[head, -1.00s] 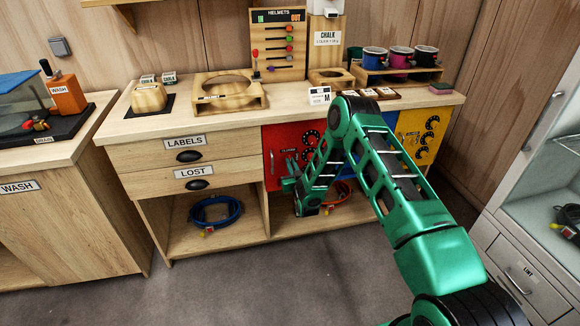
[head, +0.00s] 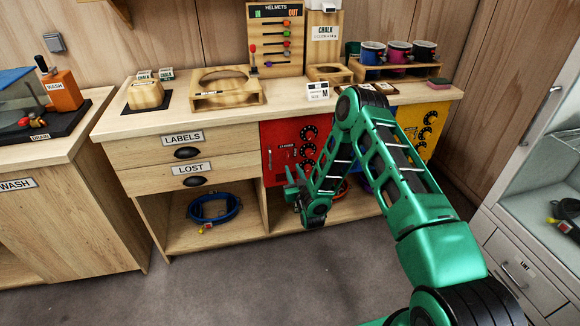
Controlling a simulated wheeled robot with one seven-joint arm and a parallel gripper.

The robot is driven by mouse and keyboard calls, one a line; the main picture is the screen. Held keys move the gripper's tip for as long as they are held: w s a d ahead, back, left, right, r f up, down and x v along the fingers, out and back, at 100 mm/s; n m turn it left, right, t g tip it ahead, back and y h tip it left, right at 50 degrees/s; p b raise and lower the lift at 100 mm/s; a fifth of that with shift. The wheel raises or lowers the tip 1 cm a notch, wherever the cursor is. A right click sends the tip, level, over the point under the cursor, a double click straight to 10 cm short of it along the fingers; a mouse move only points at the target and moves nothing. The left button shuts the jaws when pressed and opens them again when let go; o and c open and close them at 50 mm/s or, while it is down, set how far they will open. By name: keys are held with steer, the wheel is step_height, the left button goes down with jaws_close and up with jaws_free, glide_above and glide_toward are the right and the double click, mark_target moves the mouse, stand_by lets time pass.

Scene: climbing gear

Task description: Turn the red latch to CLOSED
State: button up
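The red door (head: 274,136) is on the front of the counter, left of my arm. It carries a thin light upright handle at its left, small light marks in the middle, and several black round fittings (head: 310,133) at its right. I cannot tell which small part is the red latch or read its setting. My gripper (head: 293,180) is in front of the door's lower part, below the marks. Its green fingers point toward the cabinet. It is too small to tell whether they are spread or hold anything, or touch the door.
A blue coil (head: 214,222) lies in the open lower shelf at left. The LABELS and LOST drawers (head: 221,165) are left of the red door. A yellow door (head: 424,117) is right of my arm. A wooden tray (head: 200,99) stands on the counter. Grey floor is clear in front.

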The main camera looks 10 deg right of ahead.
steer(key=s, duration=0.3)
steer(key=shift+s, duration=0.25)
steer(key=d+r+g+h, duration=0.2)
steer(key=d+r+g, duration=0.3)
steer(key=d+r, duration=0.6)
steer(key=s+d+r+m+g+h, duration=0.1)
steer(key=s+d+r+g, duration=0.2)
steer(key=s+d+r, duration=0.3)
steer(key=s+d+r+m+g, duration=0.1)
steer(key=s+d+r+g, duration=0.2)
steer(key=s, duration=0.4)
steer(key=s+d+r+m+g, duration=0.1)
steer(key=s+d+r+g, duration=0.15)
steer(key=s, duration=0.65)
steer(key=s+d+r+m+g, duration=0.1)
steer(key=s+r, duration=0.3)
steer(key=s, duration=0.4)
steer(key=s+a+r+m+g+y, duration=0.1)
steer(key=s+a, duration=0.2)
steer(key=s, duration=0.8)
steer(key=s+a+r+m+g+y, duration=0.1)
steer(key=s+a+r+g+y, duration=0.1)
steer(key=s, duration=1)
steer(key=shift+a+r+m, duration=0.3)
steer(key=shift+a, duration=0.35)
